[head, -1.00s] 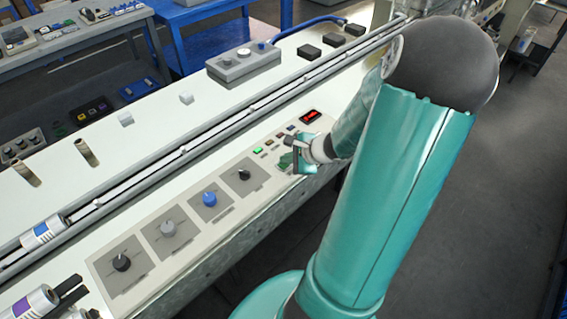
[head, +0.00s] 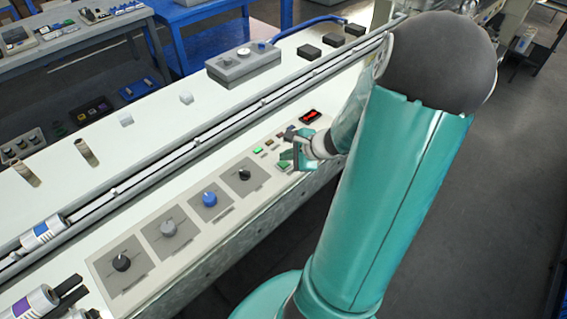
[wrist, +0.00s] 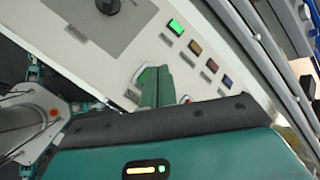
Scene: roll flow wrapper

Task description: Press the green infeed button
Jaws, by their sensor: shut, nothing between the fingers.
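A round green button (head: 284,165) sits on the near edge of the cream control panel (head: 222,231). In the wrist view the green button (wrist: 142,77) is partly hidden by my gripper's fingers. My gripper (head: 288,154) is shut and empty, with its tips right over or beside this button; I cannot tell whether they touch it. In the wrist view my gripper (wrist: 156,72) points at the panel. A small lit green square (head: 257,150) is farther back on the panel; it also shows in the wrist view (wrist: 176,27).
A red button (wrist: 185,99) is close beside my fingers. Yellow (wrist: 195,47), red (wrist: 211,66) and blue (wrist: 227,82) squares line the panel. Several knobs, one blue (head: 209,199), stand to the left. A rail (head: 200,142) runs behind the panel.

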